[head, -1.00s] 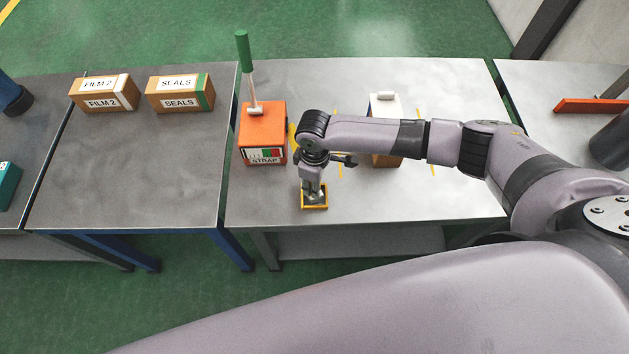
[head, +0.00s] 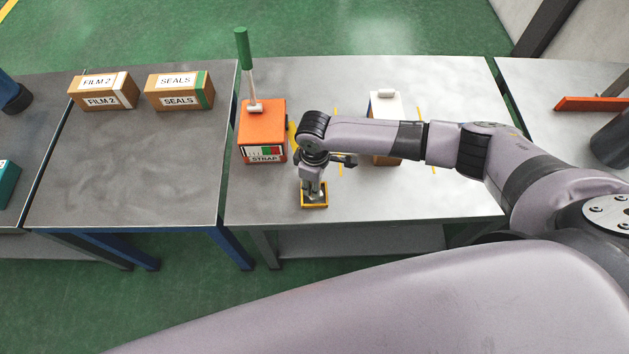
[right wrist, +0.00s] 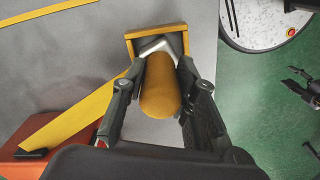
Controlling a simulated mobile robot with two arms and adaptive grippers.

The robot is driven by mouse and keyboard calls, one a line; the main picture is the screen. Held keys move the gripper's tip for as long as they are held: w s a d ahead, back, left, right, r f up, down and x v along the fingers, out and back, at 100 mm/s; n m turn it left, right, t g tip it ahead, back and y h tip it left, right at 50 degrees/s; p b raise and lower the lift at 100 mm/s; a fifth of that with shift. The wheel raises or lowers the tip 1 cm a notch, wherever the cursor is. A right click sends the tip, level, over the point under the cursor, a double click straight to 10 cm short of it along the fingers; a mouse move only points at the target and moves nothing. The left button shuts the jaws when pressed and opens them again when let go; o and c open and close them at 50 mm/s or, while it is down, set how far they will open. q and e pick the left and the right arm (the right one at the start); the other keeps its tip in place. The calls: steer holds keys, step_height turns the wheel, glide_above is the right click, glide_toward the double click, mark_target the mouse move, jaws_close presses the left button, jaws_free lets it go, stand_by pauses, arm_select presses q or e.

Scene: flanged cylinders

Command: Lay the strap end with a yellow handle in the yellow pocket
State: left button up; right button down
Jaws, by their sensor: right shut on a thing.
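My right gripper (head: 314,192) points down at the yellow pocket (head: 303,207), a small open frame near the front edge of the middle table. In the right wrist view its fingers (right wrist: 160,95) are shut on the thick yellow handle (right wrist: 160,85). A grey metal piece shows at the handle's far end, against the pocket's rim (right wrist: 155,32). The yellow strap (right wrist: 82,113) runs from the orange strap box (head: 262,125) toward the gripper. The fingers hide part of the handle and the pocket's inside, so I cannot tell whether the handle touches the floor of the pocket.
The strap box, with a green-topped lever (head: 243,48), stands left of my right arm. A white-topped brown box (head: 386,150) stands partly behind the arm. FILM 2 (head: 103,92) and SEALS (head: 179,92) boxes stand on the left table, whose front is clear.

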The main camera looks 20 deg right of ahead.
steer(key=c, duration=1.2)
jaws_free()
step_height(320, 180, up, 12)
steer(key=shift+r, duration=0.1)
